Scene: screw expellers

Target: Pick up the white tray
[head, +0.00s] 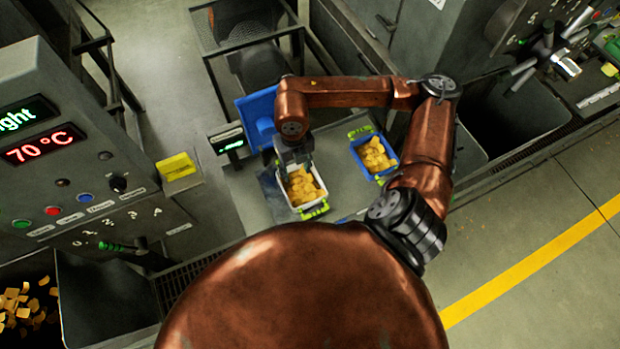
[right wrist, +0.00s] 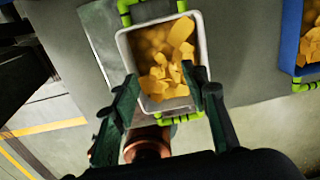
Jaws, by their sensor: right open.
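The white tray (head: 307,206) is filled with yellow-orange chunks and stands on the grey table in the head view. It has green handles at two opposite ends. In the right wrist view the white tray (right wrist: 124,47) lies ahead of the fingers. My right gripper (head: 294,162) is above the tray's far end in the head view and hides part of it. In the right wrist view my right gripper (right wrist: 160,78) is open, its fingers spread across the tray's near part. Nothing is clamped; I cannot tell whether the fingertips touch the walls. My left gripper is not in view.
A blue tray (head: 387,172) with similar chunks and green handles stands to the right on the table (head: 340,180). A blue panel (head: 258,117) and a small display (head: 228,142) are to the left. A mesh-topped machine (head: 240,30) is behind. Table between the trays is clear.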

